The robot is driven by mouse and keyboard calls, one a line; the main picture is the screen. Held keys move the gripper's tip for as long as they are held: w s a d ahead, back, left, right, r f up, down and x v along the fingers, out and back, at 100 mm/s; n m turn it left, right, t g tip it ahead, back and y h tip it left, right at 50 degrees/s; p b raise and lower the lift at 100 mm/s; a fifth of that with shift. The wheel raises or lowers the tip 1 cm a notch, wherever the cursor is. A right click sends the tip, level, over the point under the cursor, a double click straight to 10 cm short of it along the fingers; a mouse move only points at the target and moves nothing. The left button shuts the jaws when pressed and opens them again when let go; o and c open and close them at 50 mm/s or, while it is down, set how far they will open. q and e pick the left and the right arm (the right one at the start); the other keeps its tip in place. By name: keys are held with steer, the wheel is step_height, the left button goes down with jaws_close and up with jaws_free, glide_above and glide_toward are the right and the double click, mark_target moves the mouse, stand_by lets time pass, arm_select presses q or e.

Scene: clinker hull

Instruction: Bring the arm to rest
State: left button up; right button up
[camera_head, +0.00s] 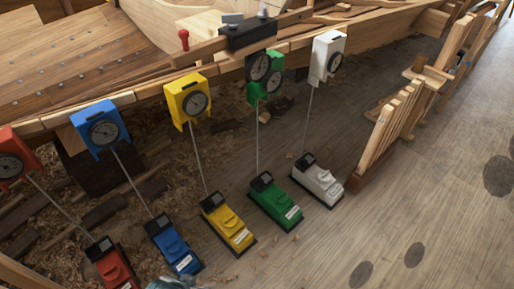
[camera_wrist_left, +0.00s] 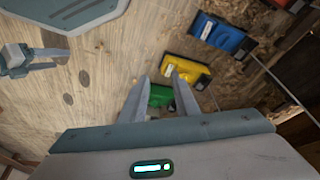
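My left gripper (camera_wrist_left: 160,95) is open in the left wrist view, with two grey fingers spread apart. The green base block (camera_wrist_left: 160,95) shows beyond and between the fingers; I cannot tell the exact distance, and nothing looks gripped. My right gripper (camera_wrist_left: 62,58) shows small at the left of that view, with its fingers apart and nothing between them. In the head view only a grey-teal part of mine shows at the bottom edge, near the blue and yellow base blocks; no fingers can be made out there.
Dial gauges in red (camera_head: 12,165), blue (camera_head: 101,130), yellow (camera_head: 189,101), green (camera_head: 252,93) and white (camera_head: 328,59) line the hull plank. Thin rods run from them to coloured blocks on the floor.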

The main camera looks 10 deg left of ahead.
arm_select(q)
steer(key=d+f+t+h, duration=0.1)
steer(key=d+f+t, duration=0.2)
steer(key=f, duration=2.4)
steer(key=shift+d, duration=0.7)
steer(key=shift+s, duration=0.1)
